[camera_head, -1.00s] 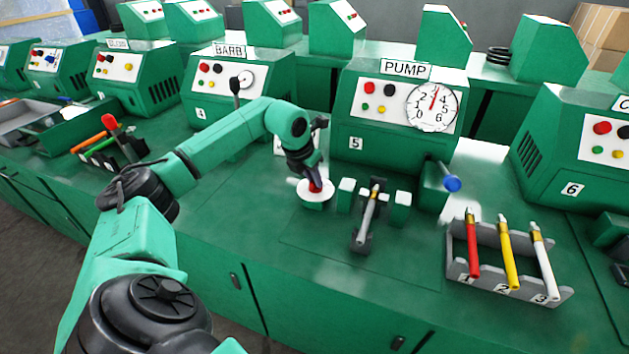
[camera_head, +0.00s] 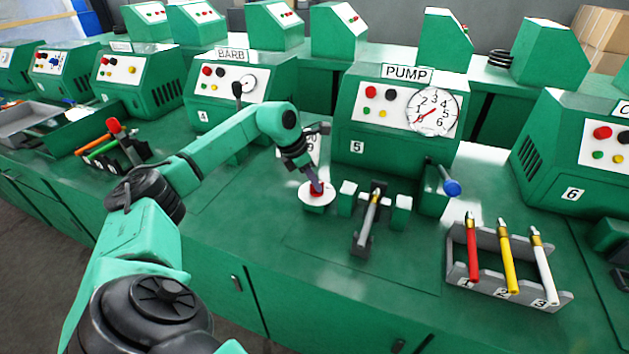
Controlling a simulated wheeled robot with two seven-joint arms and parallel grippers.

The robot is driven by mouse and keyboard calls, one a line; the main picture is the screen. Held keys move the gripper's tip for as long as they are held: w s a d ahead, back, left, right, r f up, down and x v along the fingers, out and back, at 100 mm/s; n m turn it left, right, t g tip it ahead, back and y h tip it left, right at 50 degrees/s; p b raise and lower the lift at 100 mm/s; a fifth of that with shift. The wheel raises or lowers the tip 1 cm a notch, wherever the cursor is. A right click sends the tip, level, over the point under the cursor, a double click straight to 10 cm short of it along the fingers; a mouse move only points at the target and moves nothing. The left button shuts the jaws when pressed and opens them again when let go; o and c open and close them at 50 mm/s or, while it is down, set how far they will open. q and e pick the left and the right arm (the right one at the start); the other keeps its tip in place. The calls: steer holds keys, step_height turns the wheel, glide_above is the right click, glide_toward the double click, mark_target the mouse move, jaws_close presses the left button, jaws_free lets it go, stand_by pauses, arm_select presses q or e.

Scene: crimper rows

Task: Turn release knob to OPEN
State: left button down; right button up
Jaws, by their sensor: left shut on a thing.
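The release knob (camera_head: 314,193) is red on a round white dial (camera_head: 315,202), on the green bench left of the PUMP machine's clamp. My left gripper (camera_head: 317,185) reaches down from above and is shut on the red knob, hiding part of it. Markings on the dial are too small or hidden to read. The PUMP machine (camera_head: 345,120) carries a round gauge (camera_head: 445,115), its red needle pointing lower left, near the low end. My right gripper is not in view.
A metal fitting lies in a clamp (camera_head: 360,240) just right of the dial. A blue-ended lever (camera_head: 452,187) sticks out beyond it. A rack (camera_head: 500,284) with red, yellow and white handled pieces stands at the right. The bench front is clear.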

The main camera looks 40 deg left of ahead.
arm_select(q)
steer(key=shift+r, duration=0.15)
steer(key=c, duration=0.8)
jaws_free()
steer(key=shift+c, duration=0.2)
steer(key=v, duration=1.4)
steer(key=shift+s+r, duration=0.15)
steer(key=shift+r, duration=0.05)
steer(key=shift+a, duration=0.1)
